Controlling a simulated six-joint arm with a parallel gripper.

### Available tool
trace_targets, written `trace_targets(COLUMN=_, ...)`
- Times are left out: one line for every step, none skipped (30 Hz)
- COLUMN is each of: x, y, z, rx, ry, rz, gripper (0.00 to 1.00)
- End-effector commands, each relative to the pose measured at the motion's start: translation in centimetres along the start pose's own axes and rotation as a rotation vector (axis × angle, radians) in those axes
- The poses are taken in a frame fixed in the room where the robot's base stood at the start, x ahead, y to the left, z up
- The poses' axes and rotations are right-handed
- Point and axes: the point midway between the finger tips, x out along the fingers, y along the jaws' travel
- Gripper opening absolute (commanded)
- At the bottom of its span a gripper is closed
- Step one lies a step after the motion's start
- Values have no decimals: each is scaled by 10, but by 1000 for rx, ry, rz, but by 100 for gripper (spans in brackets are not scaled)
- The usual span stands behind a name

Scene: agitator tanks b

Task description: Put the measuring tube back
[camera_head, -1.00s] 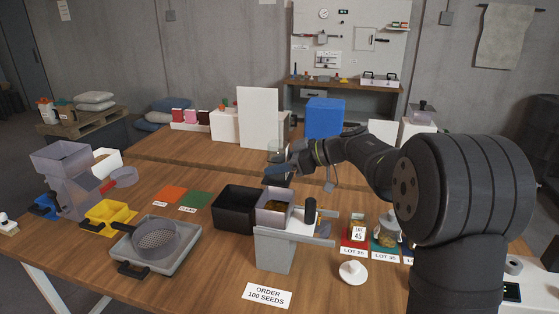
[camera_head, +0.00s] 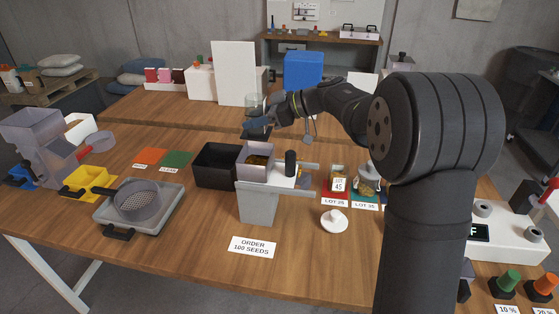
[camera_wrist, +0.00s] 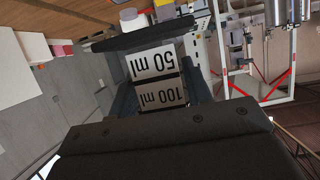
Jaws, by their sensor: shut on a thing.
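The measuring tube (camera_wrist: 158,78) is between the jaws of my gripper in the wrist view, with labels reading 50 ml and 100 ml, upside down in that picture. In the head view my gripper (camera_head: 258,130) is shut on it, above the rear part of the front table. A clear, glass-like upper part of the tube (camera_head: 252,103) shows just above the jaws.
Below and in front of my gripper stand a black bin (camera_head: 213,167) and a grey hopper (camera_head: 258,200) with seeds on top.

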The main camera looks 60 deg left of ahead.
Motion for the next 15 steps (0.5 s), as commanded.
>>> trace_targets(x=0, y=0, z=0, rx=0, ry=0, rz=0, gripper=0)
trace_targets(x=0, y=0, z=0, rx=0, ry=0, rz=1, gripper=0)
trace_targets(x=-2, y=1, z=1, rx=1, ry=1, rz=4, gripper=0)
trace_targets(x=-4, y=2, z=2, rx=3, ry=1, rz=8, gripper=0)
trace_targets(x=-6, y=3, z=4, rx=6, ry=2, rz=15, gripper=0)
trace_targets(x=-12, y=5, z=8, rx=11, ry=3, rz=27, gripper=0)
trace_targets(x=-17, y=7, z=12, rx=17, ry=4, rz=39, gripper=0)
trace_targets(x=-24, y=10, z=16, rx=23, ry=6, rz=55, gripper=0)
trace_targets(x=-34, y=14, z=23, rx=33, ry=8, rz=80, gripper=0)
trace_targets(x=-43, y=17, z=29, rx=42, ry=9, rz=102, gripper=0)
trace_targets(x=-52, y=20, z=35, rx=49, ry=10, rz=123, gripper=0)
trace_targets(x=-65, y=23, z=44, rx=62, ry=12, rz=154, gripper=0)
trace_targets(x=-75, y=26, z=51, rx=71, ry=14, rz=179, gripper=0)
trace_targets(x=-84, y=28, z=58, rx=80, ry=15, rz=202, gripper=0)
trace_targets(x=-97, y=30, z=67, rx=92, ry=16, rz=232, gripper=0)
